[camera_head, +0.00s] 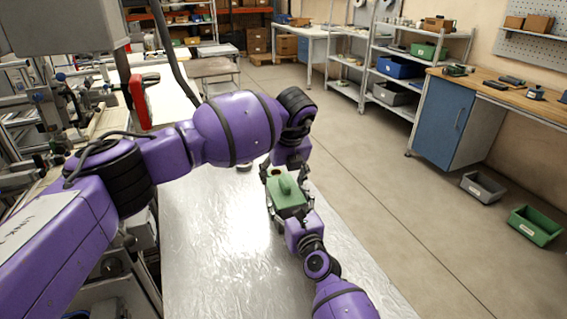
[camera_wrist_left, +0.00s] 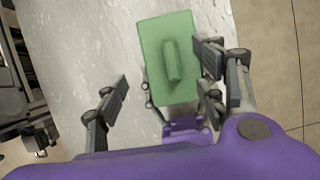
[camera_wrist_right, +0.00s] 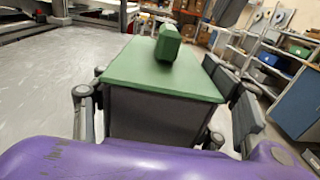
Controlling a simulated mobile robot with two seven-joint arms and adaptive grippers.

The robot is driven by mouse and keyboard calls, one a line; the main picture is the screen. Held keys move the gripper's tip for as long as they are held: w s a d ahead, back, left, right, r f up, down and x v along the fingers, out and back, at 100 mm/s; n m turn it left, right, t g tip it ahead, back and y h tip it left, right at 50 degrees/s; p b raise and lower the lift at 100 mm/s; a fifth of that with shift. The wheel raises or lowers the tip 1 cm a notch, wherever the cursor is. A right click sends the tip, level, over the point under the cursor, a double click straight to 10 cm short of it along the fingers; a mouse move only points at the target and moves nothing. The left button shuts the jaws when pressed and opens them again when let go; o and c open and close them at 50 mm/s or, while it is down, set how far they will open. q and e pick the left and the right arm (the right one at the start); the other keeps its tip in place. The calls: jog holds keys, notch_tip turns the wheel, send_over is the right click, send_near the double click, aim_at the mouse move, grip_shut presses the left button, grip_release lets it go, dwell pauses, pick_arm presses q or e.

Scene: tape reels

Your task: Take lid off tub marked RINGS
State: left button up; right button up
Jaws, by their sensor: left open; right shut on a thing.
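A dark grey tub (camera_wrist_right: 155,117) with a flat green lid (camera_wrist_right: 160,72) stands on the metal-topped table. The lid has a raised green block handle (camera_wrist_right: 168,42), which also shows from above in the left wrist view (camera_wrist_left: 173,60). No marking on the tub is readable. My right gripper (camera_wrist_right: 165,108) is shut on the tub, with a finger along each side below the lid. My left gripper (camera_head: 284,170) is above the lid, its fingers spread wide and apart from the handle. In the head view the lid (camera_head: 290,198) partly shows between both grippers.
A grey bin (camera_head: 483,187) and a green bin (camera_head: 535,226) sit on the floor at right. Shelves and a blue-doored workbench (camera_head: 440,117) stand farther back.

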aim_at(278, 189)
pick_arm(q)
jog(key=shift+x, duration=2.3)
